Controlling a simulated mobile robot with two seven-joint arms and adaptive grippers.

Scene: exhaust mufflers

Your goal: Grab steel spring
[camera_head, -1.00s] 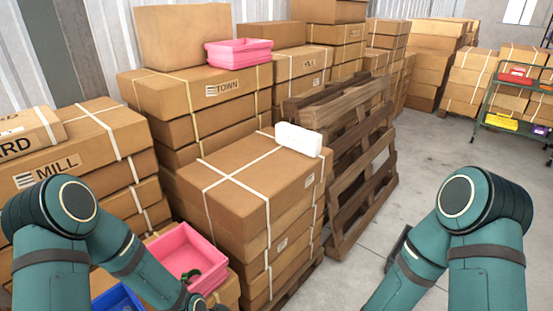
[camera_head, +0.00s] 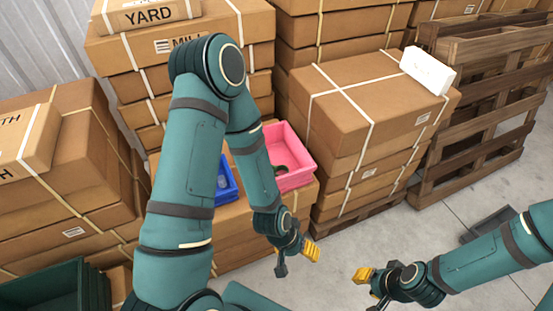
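I cannot make out a steel spring for certain. A pink bin (camera_head: 300,178) stands on a cardboard box in the middle of the view, with a small dark curved part (camera_head: 281,168) inside it. A blue bin (camera_head: 229,191) stands just left of it, partly behind my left arm, and holds a small, pale, unclear item (camera_head: 222,182). My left gripper (camera_head: 296,262) is in front of and below the pink bin, apart from it, with its fingers apart and empty. My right gripper (camera_head: 369,289) is at the lower right over the floor, also open and empty.
Strapped box stacks stand behind and left of the bins. A taller stack (camera_head: 375,105) with a white block (camera_head: 428,70) on top stands to the right, beside leaning wooden pallets (camera_head: 480,120). A dark green crate (camera_head: 45,290) is at the lower left.

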